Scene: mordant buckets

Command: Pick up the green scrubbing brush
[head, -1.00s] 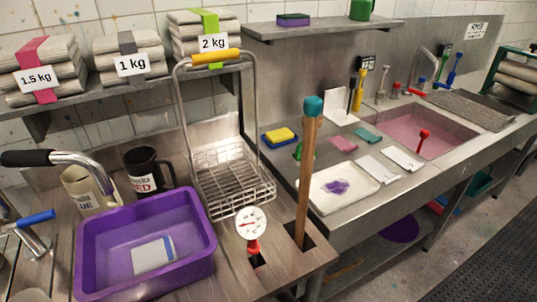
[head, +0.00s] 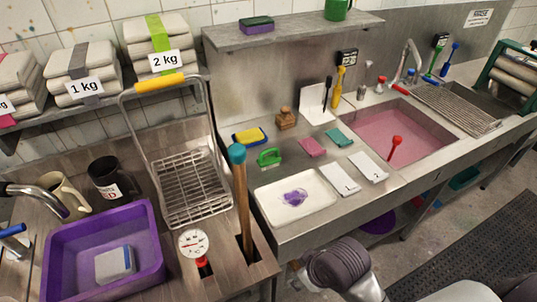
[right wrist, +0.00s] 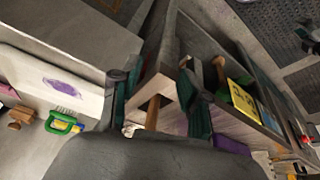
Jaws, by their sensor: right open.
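The green scrubbing brush (head: 269,156) lies on the steel counter, behind the white tray and between the yellow-and-blue sponge and the pink cloth. It also shows in the right wrist view (right wrist: 63,122), at the left, with its green looped handle and pale bristles. My right gripper (right wrist: 157,98) is open and empty in the right wrist view. The brush is off to the left of its fingers, apart from them. In the head view part of my right arm shows at the bottom, in front of the counter. My left gripper is not in view.
The white tray (head: 262,201) with a purple patch stands in front of the brush. A wooden stick with a teal top (head: 243,205) stands upright to its left. A wooden block (head: 286,118), the sponge (head: 250,136) and the pink cloth (head: 312,147) lie close to the brush.

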